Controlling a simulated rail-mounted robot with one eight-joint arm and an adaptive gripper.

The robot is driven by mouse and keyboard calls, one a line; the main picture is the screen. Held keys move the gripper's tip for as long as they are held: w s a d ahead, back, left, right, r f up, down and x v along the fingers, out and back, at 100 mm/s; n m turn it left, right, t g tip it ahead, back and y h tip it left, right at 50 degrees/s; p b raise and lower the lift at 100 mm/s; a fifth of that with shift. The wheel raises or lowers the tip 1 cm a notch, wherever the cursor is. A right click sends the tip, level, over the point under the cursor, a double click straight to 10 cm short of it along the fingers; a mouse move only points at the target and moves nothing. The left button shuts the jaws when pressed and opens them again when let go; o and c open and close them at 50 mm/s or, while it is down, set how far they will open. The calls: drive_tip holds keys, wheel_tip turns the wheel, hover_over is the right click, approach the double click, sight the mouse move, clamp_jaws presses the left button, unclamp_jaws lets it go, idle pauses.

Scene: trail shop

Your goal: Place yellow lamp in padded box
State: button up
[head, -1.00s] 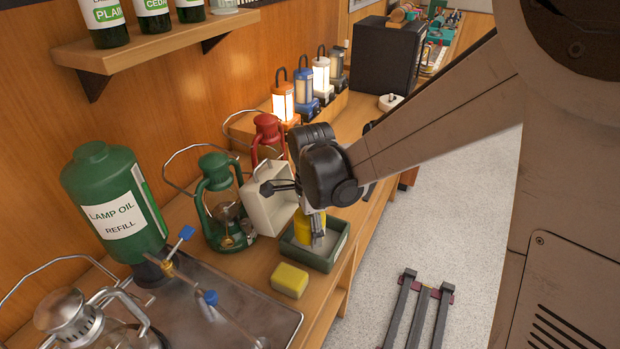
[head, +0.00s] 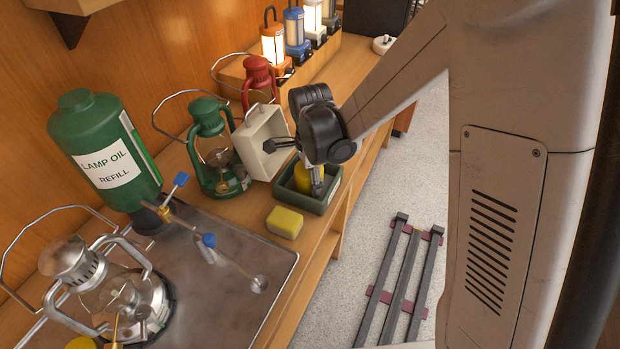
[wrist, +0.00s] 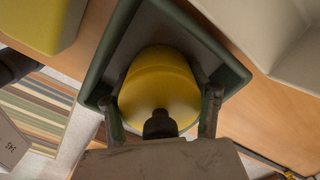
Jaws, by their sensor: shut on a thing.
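The yellow lamp (head: 306,180) is inside the green padded box (head: 318,206) on the bench, near its front edge. It stands roughly upright between the box walls. My gripper (head: 317,184) reaches down into the box and is shut on the lamp. In the wrist view the lamp (wrist: 160,90) fills the space between my fingers (wrist: 162,118), and the box rim (wrist: 236,66) surrounds it. Whether the lamp rests on the box floor is hidden.
A yellow sponge-like block (head: 285,222) lies just in front of the box. A cream case (head: 262,142) and a green lantern (head: 212,165) stand to its left. A metal tray (head: 210,290) with valves and a silver lantern (head: 110,285) fills the near bench.

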drive_tip(key=shift+f, duration=0.15)
drive_tip(key=o, duration=1.6)
wheel_tip(320, 180, up, 12)
drive_tip(key=shift+s+d+r, duration=0.1)
drive_tip(key=shift+s+r, duration=0.05)
drive_tip(key=shift+r, duration=0.1)
drive_tip(key=shift+s+d+r+n+t, duration=1.15)
drive_tip(key=shift+s+d+r+n, duration=0.35)
drive_tip(key=shift+s+d+n, duration=1.25)
drive_tip(key=shift+s+d+r+n+t, duration=1.4)
drive_tip(key=shift+s+d+n, duration=0.95)
drive_tip(key=shift+s, duration=0.85)
drive_tip(key=shift+s+d+r+n+t, duration=0.95)
drive_tip(key=shift+s+d+r+n, duration=0.7)
drive_tip(key=shift+s+d+n, duration=1.1)
drive_tip(key=shift+s+a+f+m, duration=0.1)
drive_tip(key=shift+s+a+m, duration=0.1)
drive_tip(key=shift+m, duration=0.15)
